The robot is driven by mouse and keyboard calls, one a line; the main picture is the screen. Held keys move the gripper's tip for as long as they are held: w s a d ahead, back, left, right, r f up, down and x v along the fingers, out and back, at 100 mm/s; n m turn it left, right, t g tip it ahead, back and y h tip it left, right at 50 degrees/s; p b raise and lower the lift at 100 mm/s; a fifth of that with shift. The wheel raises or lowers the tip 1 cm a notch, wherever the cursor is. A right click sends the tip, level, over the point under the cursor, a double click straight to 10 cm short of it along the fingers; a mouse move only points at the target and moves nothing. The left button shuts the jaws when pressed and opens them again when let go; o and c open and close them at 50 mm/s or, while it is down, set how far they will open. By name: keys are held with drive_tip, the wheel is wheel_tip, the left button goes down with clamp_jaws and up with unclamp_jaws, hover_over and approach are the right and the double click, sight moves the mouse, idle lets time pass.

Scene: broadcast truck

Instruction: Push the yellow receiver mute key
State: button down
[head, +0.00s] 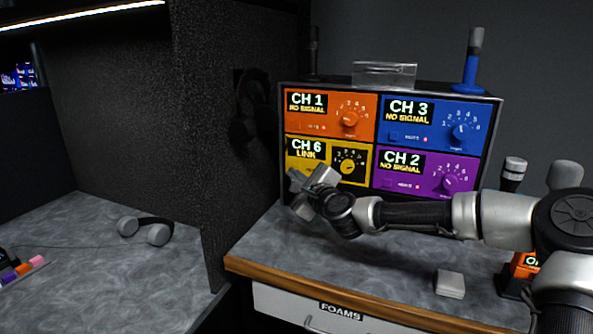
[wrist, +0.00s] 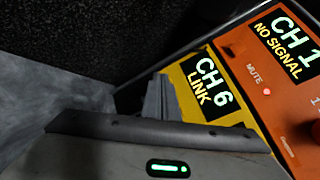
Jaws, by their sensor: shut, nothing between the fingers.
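The yellow receiver (head: 306,148), labelled CH 6 LINK, is the lower left unit of the rack in the head view. Its dial (head: 348,165) is on its right side. My gripper (head: 297,180) is shut and empty, in front of the lower left part of this receiver. In the wrist view the shut fingers (wrist: 160,100) overlap the left edge of the yellow receiver (wrist: 206,85), beside its label. The yellow mute key is hidden behind my gripper in both views. I cannot tell whether the fingers touch the panel.
Orange CH 1 (head: 333,127), blue CH 3 (head: 440,133) and purple CH 2 (head: 420,182) receivers adjoin it. A dark partition (head: 225,150) stands close on the left. A small light box (head: 450,283) lies on the counter (head: 390,270). Handheld microphones stand on top and at right.

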drive_tip(key=s+a, duration=0.2)
drive_tip(key=s, duration=0.3)
drive_tip(key=shift+s, duration=0.35)
drive_tip(key=shift+a, duration=0.1)
